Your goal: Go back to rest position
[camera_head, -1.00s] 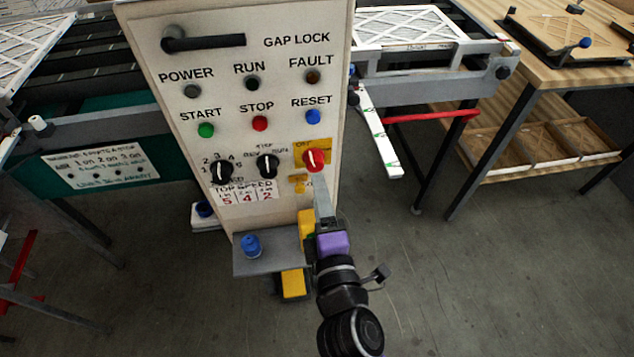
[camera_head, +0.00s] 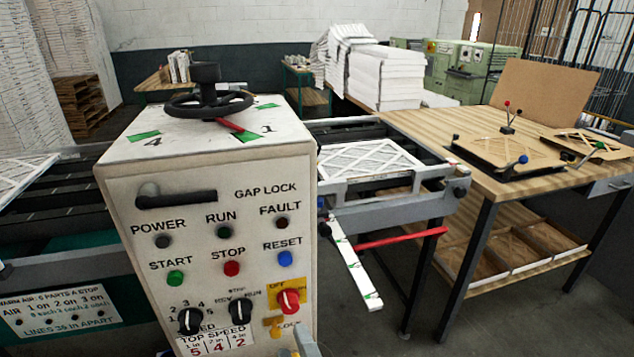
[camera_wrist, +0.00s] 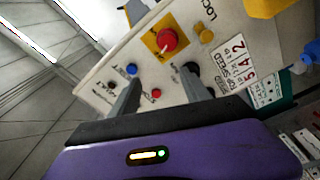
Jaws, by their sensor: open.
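My gripper (camera_wrist: 160,90) shows in the wrist view with its two grey fingers apart and nothing between them. It points at the front of the white control box, a little away from the red OFF switch (camera_wrist: 167,40). In the head view only a small part of my gripper shows at the bottom edge, below the red switch (camera_head: 288,300). The control box (camera_head: 215,165) stands upright with its buttons, black knobs and labels facing me.
A conveyor with a white filter (camera_head: 370,160) lies right of the box. A wooden workbench (camera_head: 420,125) with jigs stands further right, with a lower shelf. A black handwheel (camera_head: 208,104) tops the box. Open floor shows at lower right.

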